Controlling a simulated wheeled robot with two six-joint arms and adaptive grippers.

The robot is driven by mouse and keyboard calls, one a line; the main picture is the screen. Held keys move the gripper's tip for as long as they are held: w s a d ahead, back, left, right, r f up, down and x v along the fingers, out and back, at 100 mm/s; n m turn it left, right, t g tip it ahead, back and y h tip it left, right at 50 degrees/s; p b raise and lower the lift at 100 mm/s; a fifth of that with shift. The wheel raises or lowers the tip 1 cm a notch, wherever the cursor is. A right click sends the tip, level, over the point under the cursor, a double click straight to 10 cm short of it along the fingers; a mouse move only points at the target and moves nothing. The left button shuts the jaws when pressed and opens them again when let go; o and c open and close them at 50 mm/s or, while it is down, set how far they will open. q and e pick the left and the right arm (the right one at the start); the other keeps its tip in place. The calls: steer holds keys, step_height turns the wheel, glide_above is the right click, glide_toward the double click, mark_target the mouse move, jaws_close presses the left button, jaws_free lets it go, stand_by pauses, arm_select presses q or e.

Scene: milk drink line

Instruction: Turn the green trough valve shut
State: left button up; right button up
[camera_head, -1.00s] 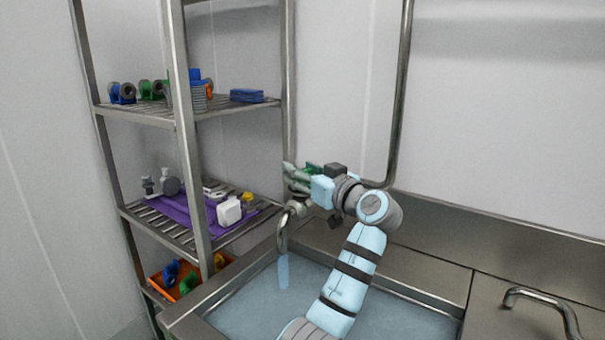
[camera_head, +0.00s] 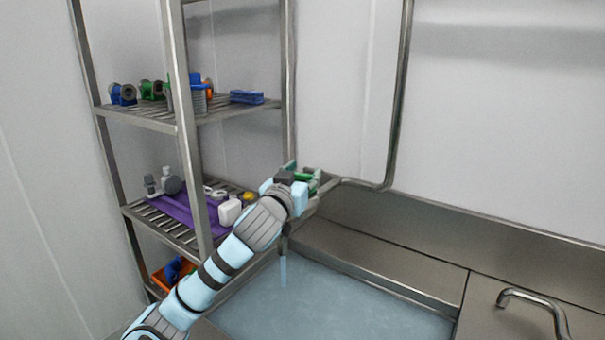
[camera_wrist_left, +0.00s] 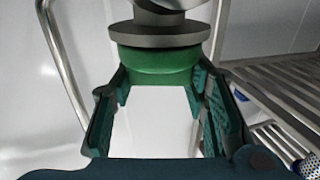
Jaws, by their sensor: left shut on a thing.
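The green trough valve (camera_wrist_left: 155,65) shows in the left wrist view as a green ring under a grey metal collar. My left gripper (camera_head: 305,178) is at the pipe above the trough's back left corner, and its wrist hides most of the valve in the head view. In the left wrist view, the fingers of my left gripper (camera_wrist_left: 160,88) are on either side of the green part, shut on it. A stream of water (camera_head: 283,271) falls from the spout into the trough (camera_head: 360,274). My right gripper is not in view.
A metal rack (camera_head: 183,130) stands left of the trough, with blue and green parts above, bottles on a purple mat (camera_head: 178,213) and an orange bin (camera_head: 160,281) below. A bent pipe (camera_head: 398,120) rises along the wall. A lid with a handle (camera_head: 530,298) lies right.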

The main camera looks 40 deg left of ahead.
arm_select(q)
steer(key=shift+m+t+h+b, duration=0.55)
steer(key=shift+m+h, duration=0.95)
steer(key=shift+h, duration=0.8)
steer(key=o, duration=1.2)
steer(key=shift+w+f, duration=0.1)
steer(key=shift+c, duration=0.2)
step_height(320, 180, up, 10)
